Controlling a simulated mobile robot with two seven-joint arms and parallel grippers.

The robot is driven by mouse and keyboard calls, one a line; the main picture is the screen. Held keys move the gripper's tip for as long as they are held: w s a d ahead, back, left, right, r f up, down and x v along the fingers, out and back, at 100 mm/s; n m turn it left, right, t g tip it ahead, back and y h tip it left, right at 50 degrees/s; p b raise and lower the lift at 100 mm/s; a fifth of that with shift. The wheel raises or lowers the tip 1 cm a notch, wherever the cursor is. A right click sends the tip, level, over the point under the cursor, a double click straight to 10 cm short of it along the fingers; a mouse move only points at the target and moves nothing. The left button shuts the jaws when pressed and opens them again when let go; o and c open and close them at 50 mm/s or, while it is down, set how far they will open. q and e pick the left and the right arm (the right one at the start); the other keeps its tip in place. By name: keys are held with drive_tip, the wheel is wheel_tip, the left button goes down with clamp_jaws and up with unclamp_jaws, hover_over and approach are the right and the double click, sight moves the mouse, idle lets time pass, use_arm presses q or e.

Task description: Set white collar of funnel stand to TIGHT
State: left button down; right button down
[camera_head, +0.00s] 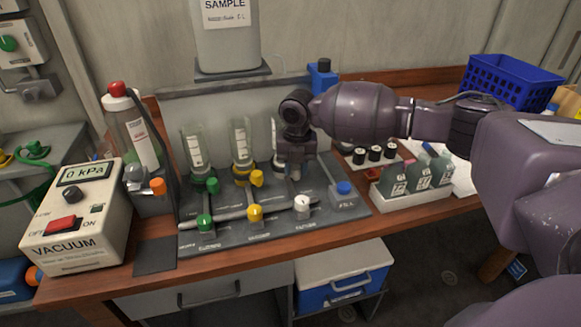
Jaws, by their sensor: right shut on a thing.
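The funnel stand (345,205) is a grey base on the bench with three clear funnels in a row. The left funnel (194,150) has a green collar (212,185); the middle funnel (241,145) has a yellow collar (243,170). The right funnel (275,140) is mostly hidden behind my right gripper (294,172), which points down and is shut at the white collar there. The collar itself is largely covered, so its setting cannot be read. Green (205,223), yellow (255,212) and white (302,203) knobs stand in front. My left gripper is not in view.
A vacuum box (80,220) reading 0 kPa and a red-capped bottle (135,130) stand at left. A blue knob (344,188) is on the stand's right.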

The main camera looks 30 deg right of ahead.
drive_tip(key=shift+d+n, duration=0.45)
drive_tip(key=shift+n, duration=0.35)
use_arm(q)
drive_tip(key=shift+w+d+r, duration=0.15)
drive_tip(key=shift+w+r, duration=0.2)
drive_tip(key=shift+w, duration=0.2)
use_arm(e)
drive_tip(key=shift+w+d+r+n, duration=0.1)
drive_tip(key=shift+d+n, duration=0.05)
drive_tip(key=shift+n, duration=0.25)
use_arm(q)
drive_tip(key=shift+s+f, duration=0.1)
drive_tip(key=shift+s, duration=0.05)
use_arm(e)
drive_tip(key=c, duration=1)
unclamp_jaws()
drive_tip(key=shift+c, duration=0.2)
drive_tip(key=shift+o, duration=1.2)
use_arm(q)
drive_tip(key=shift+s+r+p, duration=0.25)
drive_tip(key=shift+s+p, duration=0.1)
drive_tip(key=shift+p, duration=0.25)
use_arm(e)
wheel_tip(320, 180, up, 11)
drive_tip(key=shift+d, duration=0.15)
